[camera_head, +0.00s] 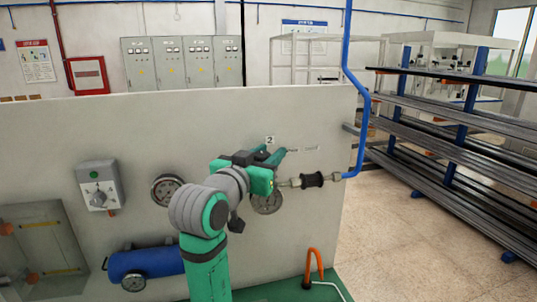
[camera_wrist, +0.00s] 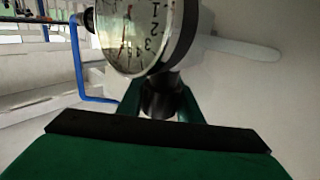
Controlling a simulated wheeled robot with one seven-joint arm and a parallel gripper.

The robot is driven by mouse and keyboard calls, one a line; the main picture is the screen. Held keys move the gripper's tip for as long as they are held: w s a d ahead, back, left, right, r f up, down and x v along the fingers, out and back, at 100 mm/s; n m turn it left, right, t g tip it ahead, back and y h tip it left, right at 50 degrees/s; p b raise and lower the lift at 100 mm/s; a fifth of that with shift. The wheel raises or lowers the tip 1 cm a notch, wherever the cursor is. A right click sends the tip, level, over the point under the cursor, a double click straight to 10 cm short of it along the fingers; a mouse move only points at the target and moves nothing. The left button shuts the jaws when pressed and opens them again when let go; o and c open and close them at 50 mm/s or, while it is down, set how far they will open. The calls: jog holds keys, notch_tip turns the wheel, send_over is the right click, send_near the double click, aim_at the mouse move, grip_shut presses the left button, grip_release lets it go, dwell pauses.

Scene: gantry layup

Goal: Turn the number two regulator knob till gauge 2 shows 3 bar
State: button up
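The number 2 label (camera_head: 270,140) is on the grey panel, just above my gripper (camera_head: 275,155). Below the gripper, a round gauge (camera_head: 267,203) is partly covered by my arm. In the wrist view a white-faced gauge (camera_wrist: 132,35) is close up, tilted and cut by the top edge. A thin red line shows on its face, but I cannot read the pressure surely. A dark round knob (camera_wrist: 160,98) stands below this gauge. My green fingers, also in the wrist view (camera_wrist: 160,108), lie on both sides of the knob and appear to touch it. The arm hides the knob in the head view.
A black inline fitting (camera_head: 312,180) and blue pipe (camera_head: 365,120) are close right of my gripper. Another gauge (camera_head: 166,189), a grey switch box (camera_head: 99,186) and a blue tank (camera_head: 145,263) are to the left. A rack of bars (camera_head: 460,140) stands at the right.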

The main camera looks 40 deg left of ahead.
jog(key=shift+n+y, duration=0.3)
jog(key=shift+y, duration=0.1)
jog(key=n+g+y, duration=0.1)
jog(key=n+y, duration=0.1)
jog(key=a+n+g+y, duration=0.1)
jog(key=y, duration=0.2)
jog(key=n+g+y, duration=0.2)
jog(key=shift+s+a+f+n+y, duration=0.1)
jog(key=shift+s+a+n+y, duration=0.2)
jog(key=shift+y, duration=0.1)
jog(key=n+g+y, duration=0.2)
jog(key=g, duration=0.1)
jog(key=s+n+g+y, duration=0.1)
jog(key=n+g+y, duration=0.1)
jog(key=shift+a, duration=0.4)
jog(key=shift+s+a+n+g+y, duration=0.1)
jog(key=shift+s+n+g+y, duration=0.3)
jog(key=shift+n+g, duration=1.55)
jog(key=shift+s+a+n+g+y, duration=0.1)
jog(key=shift+s+n+g, duration=0.75)
jog(key=shift+g, duration=1.85)
jog(key=shift+s+n+g+y, duration=0.25)
jog(key=shift+n+g, duration=1.55)
jog(key=shift+g, duration=0.55)
jog(key=shift+s, duration=0.1)
jog(key=o, duration=1)
jog(key=shift+o, duration=0.2)
